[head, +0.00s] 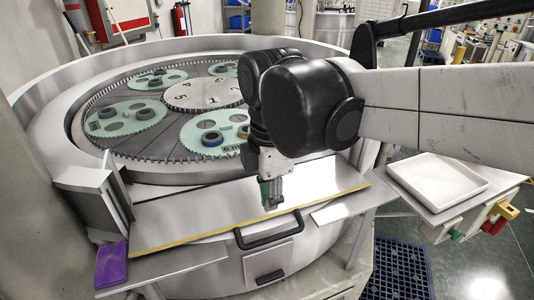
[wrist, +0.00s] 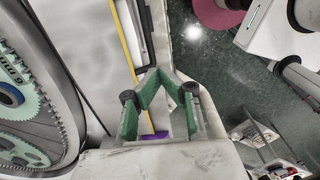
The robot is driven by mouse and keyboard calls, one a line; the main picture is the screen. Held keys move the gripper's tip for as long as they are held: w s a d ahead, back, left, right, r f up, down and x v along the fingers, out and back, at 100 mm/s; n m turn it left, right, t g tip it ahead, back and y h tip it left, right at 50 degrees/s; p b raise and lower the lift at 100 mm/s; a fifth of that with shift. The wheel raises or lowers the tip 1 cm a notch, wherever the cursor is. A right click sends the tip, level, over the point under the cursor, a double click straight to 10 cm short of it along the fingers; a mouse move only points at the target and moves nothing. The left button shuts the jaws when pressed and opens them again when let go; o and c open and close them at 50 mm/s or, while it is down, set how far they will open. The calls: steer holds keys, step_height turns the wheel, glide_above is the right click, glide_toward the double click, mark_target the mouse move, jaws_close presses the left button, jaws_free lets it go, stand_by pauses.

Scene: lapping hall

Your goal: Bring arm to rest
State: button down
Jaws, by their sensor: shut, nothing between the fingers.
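My gripper (head: 271,194) hangs from my dark wrist over the front metal shelf of the round lapping machine (head: 45,120), near the shelf's yellow front edge. Its fingers are shut with nothing between them. In the wrist view my gripper (wrist: 156,78) shows its green fingers meeting at the tips. My pale arm reaches in from the right and hides part of the machine's far right side.
Green toothed carriers (head: 119,117) with several dark and blue rings lie on the machine's plate. A black handle (head: 268,232) is at the front. A purple block (head: 111,264) sits front left. A white tray (head: 437,181) stands on the right side table.

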steer(key=s+d+f+m+t+b, duration=0.1)
steer(key=d+f+m+t+b, duration=0.2)
steer(key=d+m, duration=0.6)
steer(key=s+d+f+m+t+b, duration=0.2)
steer(key=d+f+m+t+b, duration=0.1)
steer(key=d+f+m, duration=0.4)
steer(key=d+m+t, duration=0.1)
steer(key=d+m, duration=0.2)
steer(key=m, duration=0.3)
steer(key=shift+s+d, duration=0.15)
steer(key=shift+s, duration=0.15)
